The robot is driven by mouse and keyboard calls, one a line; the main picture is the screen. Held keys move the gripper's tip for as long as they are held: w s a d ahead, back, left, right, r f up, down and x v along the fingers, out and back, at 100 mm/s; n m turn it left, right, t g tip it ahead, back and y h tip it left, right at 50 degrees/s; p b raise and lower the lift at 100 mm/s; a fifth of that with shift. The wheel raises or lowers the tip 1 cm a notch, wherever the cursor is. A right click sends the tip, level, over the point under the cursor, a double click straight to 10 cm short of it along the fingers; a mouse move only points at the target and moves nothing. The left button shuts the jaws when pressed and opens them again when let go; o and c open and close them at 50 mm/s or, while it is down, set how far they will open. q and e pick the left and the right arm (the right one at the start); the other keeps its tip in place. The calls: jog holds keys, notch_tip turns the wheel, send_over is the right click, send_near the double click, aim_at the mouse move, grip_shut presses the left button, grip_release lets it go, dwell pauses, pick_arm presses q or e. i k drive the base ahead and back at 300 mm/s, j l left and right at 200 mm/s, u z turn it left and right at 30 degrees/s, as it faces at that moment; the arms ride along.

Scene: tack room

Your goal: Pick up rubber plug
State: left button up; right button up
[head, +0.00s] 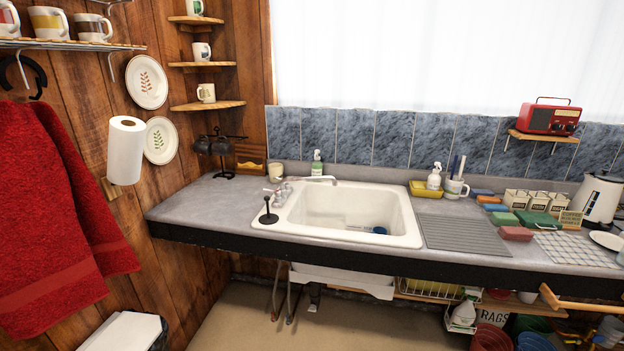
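A small black thing that looks like the rubber plug (268,218) sits at the left front corner of the white sink (408,240). It has a flat round base and a thin upright stem, and nothing covers it. A small blue and dark item (379,230) lies inside the basin; I cannot tell what it is. Neither of my grippers shows in the head view.
The grey counter (205,205) is clear left of the sink. A ridged drainer (463,234) lies right of it, then boxes and a kettle (600,197). A red towel (60,210) hangs at left.

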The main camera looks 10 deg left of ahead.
aim_at(268, 218)
jog(key=i+u, duration=0.4)
jog(key=i+l+u, duration=0.1)
jog(key=u, duration=0.35)
jog(key=i+l, duration=0.05)
jog(key=i, duration=0.05)
